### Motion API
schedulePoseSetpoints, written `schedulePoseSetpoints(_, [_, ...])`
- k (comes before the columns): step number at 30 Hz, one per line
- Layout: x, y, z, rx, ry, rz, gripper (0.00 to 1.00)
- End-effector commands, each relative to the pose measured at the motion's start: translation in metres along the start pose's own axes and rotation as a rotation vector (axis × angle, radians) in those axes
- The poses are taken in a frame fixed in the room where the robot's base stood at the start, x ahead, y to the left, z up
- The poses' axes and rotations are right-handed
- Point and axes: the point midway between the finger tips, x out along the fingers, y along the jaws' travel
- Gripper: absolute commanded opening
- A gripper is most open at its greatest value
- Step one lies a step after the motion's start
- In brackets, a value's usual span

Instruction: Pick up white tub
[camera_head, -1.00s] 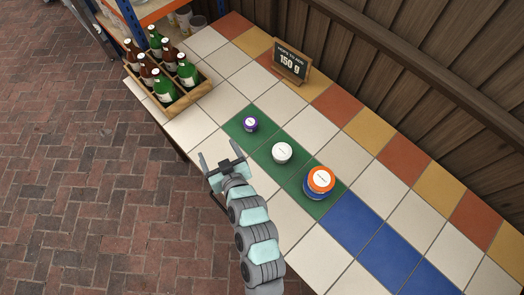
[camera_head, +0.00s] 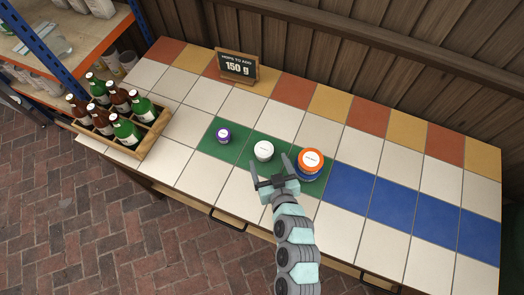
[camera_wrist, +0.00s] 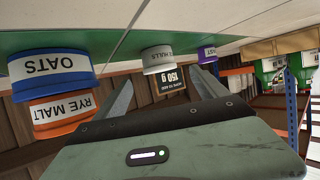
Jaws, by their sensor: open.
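The white tub (camera_head: 264,150) stands on the green tiles of the counter, between a small purple tub (camera_head: 223,135) and an orange tub (camera_head: 310,158) stacked on a blue one.
The orange tub reads RYE MALT (camera_wrist: 62,112) and the blue one OATS (camera_wrist: 50,68); both are close to my gripper's right. A chalkboard sign (camera_head: 237,67) reading 150 g stands behind. A bottle crate (camera_head: 125,130) is at the left. Blue tiles (camera_head: 400,195) at the right are clear.

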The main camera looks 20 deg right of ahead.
Motion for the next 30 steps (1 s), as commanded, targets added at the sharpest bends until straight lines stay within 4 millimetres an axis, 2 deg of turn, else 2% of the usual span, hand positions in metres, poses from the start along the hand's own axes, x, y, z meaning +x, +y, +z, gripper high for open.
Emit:
schedulePoseSetpoints(3, [0.017,0.000,0.001,0.002,-0.002,-0.002,0.82])
schedulePoseSetpoints(11, [0.031,0.000,0.000,0.002,0.001,0.000,0.82])
schedulePoseSetpoints(21, [0.075,0.001,-0.002,0.001,0.002,0.001,0.82])
schedulePoseSetpoints(27, [0.076,0.001,-0.001,0.001,0.000,0.001,0.82])
schedulePoseSetpoints(30, [0.076,0.001,-0.001,0.001,0.000,0.000,0.76])
